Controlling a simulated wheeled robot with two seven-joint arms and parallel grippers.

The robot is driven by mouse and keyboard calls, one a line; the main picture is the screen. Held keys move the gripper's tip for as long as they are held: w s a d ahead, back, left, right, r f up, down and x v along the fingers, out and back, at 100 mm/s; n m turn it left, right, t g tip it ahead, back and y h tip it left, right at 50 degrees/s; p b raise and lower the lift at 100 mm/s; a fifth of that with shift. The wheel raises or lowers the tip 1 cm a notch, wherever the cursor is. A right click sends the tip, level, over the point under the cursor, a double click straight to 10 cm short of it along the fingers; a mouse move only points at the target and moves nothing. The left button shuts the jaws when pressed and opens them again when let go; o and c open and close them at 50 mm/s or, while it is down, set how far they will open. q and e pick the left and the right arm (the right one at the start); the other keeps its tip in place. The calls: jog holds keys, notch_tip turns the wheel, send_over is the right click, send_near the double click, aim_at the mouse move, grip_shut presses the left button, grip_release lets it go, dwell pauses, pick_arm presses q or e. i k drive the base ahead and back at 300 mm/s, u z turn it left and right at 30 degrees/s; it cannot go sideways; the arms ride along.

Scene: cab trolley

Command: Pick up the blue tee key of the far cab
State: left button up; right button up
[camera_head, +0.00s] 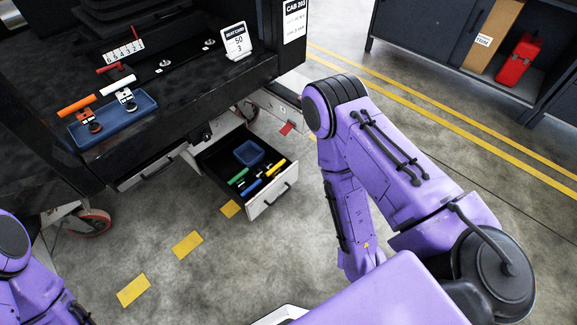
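An open drawer (270,205) juts out low from the dark cab trolley (190,115). Inside it lie several small coloured handles. A blue one (251,188), which looks like the blue tee key, lies near the drawer's front left. A green handle (238,176) and a yellow handle (275,168) lie beside it. Their shafts are too small to make out. My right arm's purple links stand to the right of the drawer, apart from it. My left arm shows only at the lower left edge. Neither gripper shows.
A small blue bin (249,152) sits at the back of the drawer. On the trolley top are a blue tray (115,120), an orange handle (76,106) and a white handle (117,85). A dark cabinet with a red toolbox (518,60) stands at the back right.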

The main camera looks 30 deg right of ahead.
aim_at(250, 189)
jog(key=z, duration=0.3)
jog(key=i, duration=1)
jog(key=u, duration=0.7)
